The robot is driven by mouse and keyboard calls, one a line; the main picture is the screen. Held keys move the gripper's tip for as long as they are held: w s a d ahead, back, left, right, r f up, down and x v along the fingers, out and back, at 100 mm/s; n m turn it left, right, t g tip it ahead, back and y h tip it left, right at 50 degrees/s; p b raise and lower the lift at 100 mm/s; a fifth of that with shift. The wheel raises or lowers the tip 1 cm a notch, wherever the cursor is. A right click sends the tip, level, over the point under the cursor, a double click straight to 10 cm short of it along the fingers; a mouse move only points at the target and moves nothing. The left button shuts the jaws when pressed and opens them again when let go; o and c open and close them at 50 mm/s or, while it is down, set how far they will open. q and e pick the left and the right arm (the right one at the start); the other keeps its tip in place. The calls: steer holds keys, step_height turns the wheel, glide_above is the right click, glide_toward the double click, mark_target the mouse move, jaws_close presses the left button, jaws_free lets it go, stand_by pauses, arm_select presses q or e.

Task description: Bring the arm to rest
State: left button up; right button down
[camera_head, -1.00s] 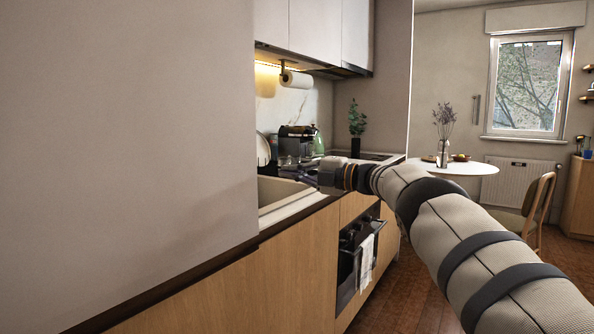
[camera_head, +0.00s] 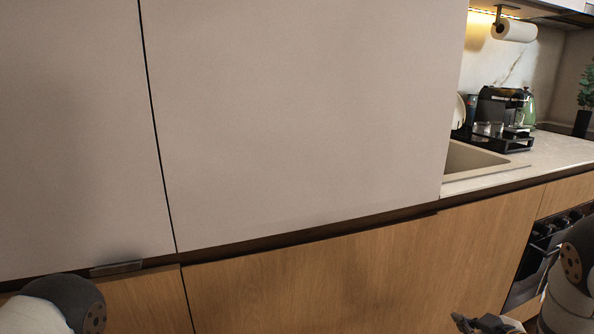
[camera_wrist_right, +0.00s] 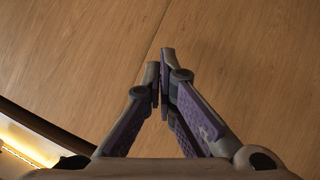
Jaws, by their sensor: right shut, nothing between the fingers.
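My right gripper (camera_head: 478,322) shows at the bottom edge of the head view, low in front of the wooden lower cabinets (camera_head: 330,275). In the right wrist view its two fingers (camera_wrist_right: 160,75) meet at the tips, shut with nothing between them. A link of my right arm (camera_head: 575,290) shows at the lower right of the head view. A part of my left arm (camera_head: 50,305) shows at the lower left, and my left gripper is out of view.
Tall pale cabinet doors (camera_head: 310,110) fill the left and middle of the head view. At the right are the sink (camera_head: 470,160), a black coffee machine (camera_head: 500,105), a paper roll (camera_head: 515,30) and the oven (camera_head: 530,265). A wooden panel (camera_wrist_right: 70,60) lies beyond the right fingers.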

steer(key=s+a+f+m+g, duration=0.1)
steer(key=s+a+f+g, duration=0.2)
steer(key=s, duration=0.4)
steer(key=s+a+f+m+g, duration=0.1)
steer(key=s+a+f+m, duration=0.15)
steer(key=s+f, duration=0.4)
steer(key=s+a+f+m+g, duration=0.1)
steer(key=s+a+f+g, duration=0.2)
steer(key=s, duration=0.6)
steer(key=s+a+r+m+g, duration=0.1)
steer(key=s+a+r+g, duration=0.1)
steer(key=s, duration=1.1)
steer(key=s+a+r+g, duration=0.2)
steer(key=s+a+g, duration=0.3)
steer(key=s, duration=0.8)
steer(key=shift+a+m+p, duration=0.15)
steer(key=shift+m+p, duration=0.2)
steer(key=shift+p, duration=0.05)
